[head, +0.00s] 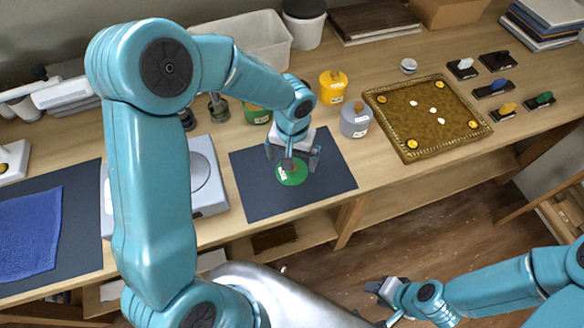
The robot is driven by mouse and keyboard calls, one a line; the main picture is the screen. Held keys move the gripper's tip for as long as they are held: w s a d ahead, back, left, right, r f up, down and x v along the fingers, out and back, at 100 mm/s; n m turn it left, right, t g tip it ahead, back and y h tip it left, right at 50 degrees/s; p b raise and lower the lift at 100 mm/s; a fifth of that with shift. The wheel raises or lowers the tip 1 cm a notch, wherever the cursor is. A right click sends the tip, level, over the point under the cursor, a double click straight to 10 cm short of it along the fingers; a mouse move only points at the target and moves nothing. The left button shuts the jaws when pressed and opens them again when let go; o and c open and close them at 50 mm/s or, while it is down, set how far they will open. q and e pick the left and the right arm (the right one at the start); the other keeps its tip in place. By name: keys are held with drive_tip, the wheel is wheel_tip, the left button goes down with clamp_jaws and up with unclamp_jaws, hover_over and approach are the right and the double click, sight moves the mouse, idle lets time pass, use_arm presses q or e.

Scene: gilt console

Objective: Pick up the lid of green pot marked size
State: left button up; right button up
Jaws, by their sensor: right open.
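The round green lid (291,174) with a small knob and a white tag lies on the dark mat (258,198). My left gripper (292,160) is right above the lid, pointing down. Its fingers look spread apart, on either side of the knob area, and partly cover the lid. I cannot tell whether they touch it. The green pot (257,117) stands behind, partly hidden by my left arm. My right gripper (377,288) is open and empty, low at the front, over the floor and away from the table.
A yellow pot (333,86) and a grey pot (355,120) stand right of the green pot. A gold-rimmed board (425,118) lies further right, with several stamps (492,88) beyond. A silver scale (207,177) is left of the mat. A clear bin (251,40) stands behind.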

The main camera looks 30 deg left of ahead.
use_arm(q)
drive_tip(key=f, duration=0.3)
drive_tip(key=f+p, duration=0.1)
drive_tip(key=f, duration=0.1)
drive_tip(key=shift+w+a, duration=0.2)
drive_tip(key=shift+w, duration=0.05)
drive_tip(key=shift+s+r, duration=0.15)
drive_tip(key=shift+c, duration=0.7)
drive_tip(key=c, duration=0.6)
drive_tip(key=shift+c, duration=0.2)
wheel_tip(320, 180, up, 19)
drive_tip(key=b, duration=0.1)
wheel_tip(320, 180, down, 8)
drive_tip(key=w+d+m, duration=0.2)
drive_tip(key=shift+d, duration=0.2)
